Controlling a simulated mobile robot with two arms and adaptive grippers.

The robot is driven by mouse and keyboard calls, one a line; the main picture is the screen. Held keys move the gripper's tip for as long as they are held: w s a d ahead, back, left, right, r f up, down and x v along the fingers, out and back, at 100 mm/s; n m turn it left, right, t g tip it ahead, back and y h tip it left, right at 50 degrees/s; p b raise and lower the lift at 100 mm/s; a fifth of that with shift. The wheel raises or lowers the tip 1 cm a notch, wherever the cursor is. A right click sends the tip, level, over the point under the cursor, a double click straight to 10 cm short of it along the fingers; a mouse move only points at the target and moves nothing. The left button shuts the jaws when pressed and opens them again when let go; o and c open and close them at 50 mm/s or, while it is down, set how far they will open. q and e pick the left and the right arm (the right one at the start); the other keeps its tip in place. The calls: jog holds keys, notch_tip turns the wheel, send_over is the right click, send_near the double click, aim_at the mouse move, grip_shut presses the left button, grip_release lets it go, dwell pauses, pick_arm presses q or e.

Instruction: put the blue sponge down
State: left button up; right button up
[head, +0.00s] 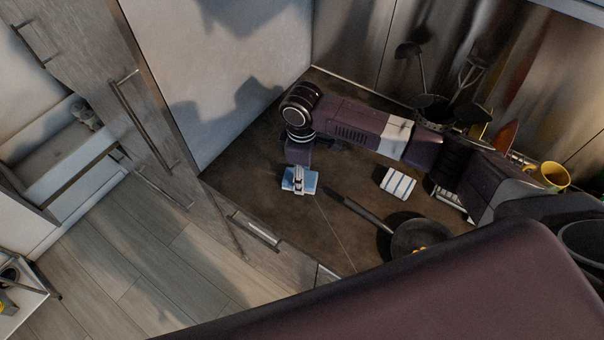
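The blue sponge (309,182) is at the left part of the dark countertop, near its front edge. My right arm comes in from the right across the counter, and its gripper (298,183) points down at the sponge. The fingers look shut on the sponge's middle, and blue shows on both sides of them. The sponge's underside is hidden, so I cannot tell whether it touches the counter. My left gripper is not in view.
A frying pan (422,236) with its handle pointing left and a white striped block (397,184) lie right of the sponge. A utensil holder (433,110) stands at the back, and a yellow mug (552,176) at the right. Bare countertop (250,150) lies left of the sponge.

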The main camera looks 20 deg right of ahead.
jog(key=o, duration=1.1)
jog(key=shift+f, duration=0.1)
notch_tip(320, 180, up, 12)
jog(key=b, duration=0.3)
